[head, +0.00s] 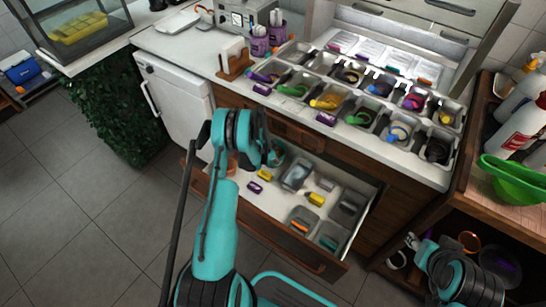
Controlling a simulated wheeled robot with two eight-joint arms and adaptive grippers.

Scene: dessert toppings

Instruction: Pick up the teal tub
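A small teal rounded shape (277,155), which looks like the teal tub, shows in the back left of the open drawer. My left arm's wrist partly covers it. My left gripper (268,148) is over that corner of the drawer, close to the teal shape. Its fingers are mostly hidden behind the wrist, so I cannot tell whether they touch it or how far apart they are. My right gripper (425,250) is low at the bottom right, by the open shelf, and its fingers are too unclear to read.
The open drawer (277,231) also holds grey bins, a yellow item (315,199) and a purple item (255,187). Above it, the counter carries topping trays with coloured scoops. A green bowl (515,180) and bottles stand at the right. The floor at left is clear.

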